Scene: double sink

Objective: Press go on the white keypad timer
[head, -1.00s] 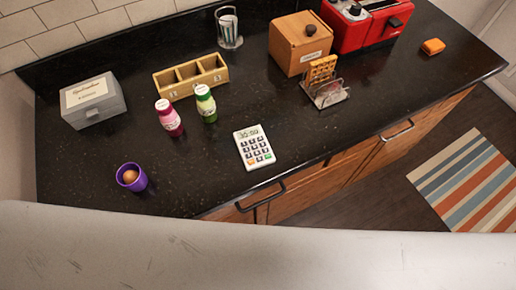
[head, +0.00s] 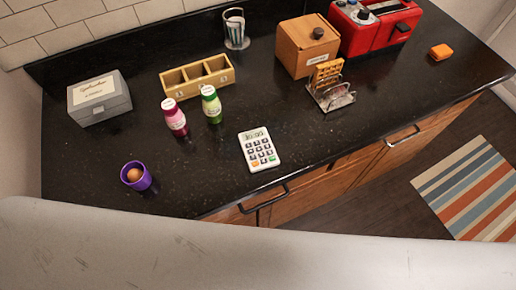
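The white keypad timer (head: 259,150) lies flat on the black counter near its front edge, in the middle of the head view. It has a grey display (head: 255,134) at its top with digits too small to read surely. Below are rows of dark keys, with an orange key (head: 255,163) and a green key (head: 272,158) in the bottom row. Neither of my grippers is in view, and nothing touches the timer.
Pink (head: 174,117) and green (head: 211,104) bottles stand behind the timer to the left. A purple cup (head: 137,177) holding an egg is at front left. A rack (head: 331,97) with waffles stands at right. The counter (head: 215,160) around the timer is clear.

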